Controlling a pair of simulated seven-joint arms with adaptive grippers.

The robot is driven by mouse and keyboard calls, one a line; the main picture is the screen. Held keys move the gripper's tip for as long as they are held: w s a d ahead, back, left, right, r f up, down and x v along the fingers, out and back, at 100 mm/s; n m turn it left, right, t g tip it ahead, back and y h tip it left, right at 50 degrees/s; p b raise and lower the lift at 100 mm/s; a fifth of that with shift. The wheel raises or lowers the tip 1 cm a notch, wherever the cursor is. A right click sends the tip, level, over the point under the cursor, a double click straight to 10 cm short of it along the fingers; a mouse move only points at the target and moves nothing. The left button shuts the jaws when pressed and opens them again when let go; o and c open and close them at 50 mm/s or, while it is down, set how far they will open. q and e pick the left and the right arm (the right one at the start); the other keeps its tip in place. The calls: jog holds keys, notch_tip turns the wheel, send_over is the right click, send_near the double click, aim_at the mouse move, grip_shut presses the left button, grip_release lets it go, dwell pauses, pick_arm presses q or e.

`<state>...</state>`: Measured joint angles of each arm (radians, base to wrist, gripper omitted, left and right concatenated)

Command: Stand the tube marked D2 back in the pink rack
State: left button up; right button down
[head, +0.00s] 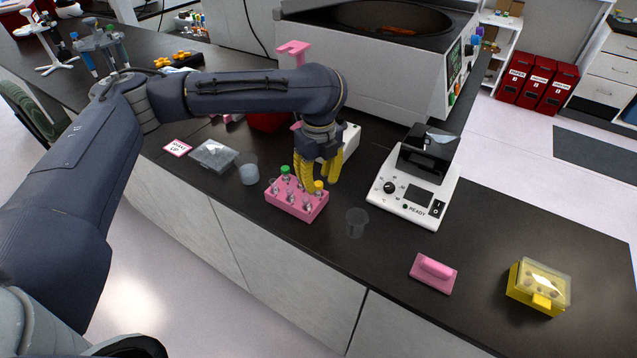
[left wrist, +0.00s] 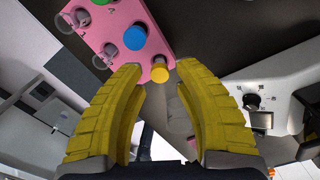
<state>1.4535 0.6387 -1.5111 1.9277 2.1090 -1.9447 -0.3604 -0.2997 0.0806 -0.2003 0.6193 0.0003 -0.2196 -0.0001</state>
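The pink rack (head: 283,205) stands on the dark bench and holds several tubes. A yellow-capped tube (head: 318,187) is at its right back corner; the yellow cap (left wrist: 160,73) also shows in the left wrist view. There, a blue cap (left wrist: 132,38) and a green cap (left wrist: 109,4) sit in the rack (left wrist: 154,52) too. My left gripper (head: 320,180) points down over the rack's back right end. Its yellow fingers are apart, with the yellow cap between the tips (left wrist: 160,76) and gaps on both sides. I cannot read a D2 mark. My right gripper is out of view.
A white device reading READY (head: 412,188) stands to the right. Clear cups stand left (head: 249,169) and right (head: 356,223) of the rack. A clear box (head: 212,155), a pink block (head: 433,273) and a yellow box (head: 539,289) are on the bench. The right front bench is mostly clear.

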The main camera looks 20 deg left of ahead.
pick_arm(q)
notch_tip(320, 180, up, 10)
dwell(0.5)
jog(key=shift+d, duration=0.1)
dwell(1.5)
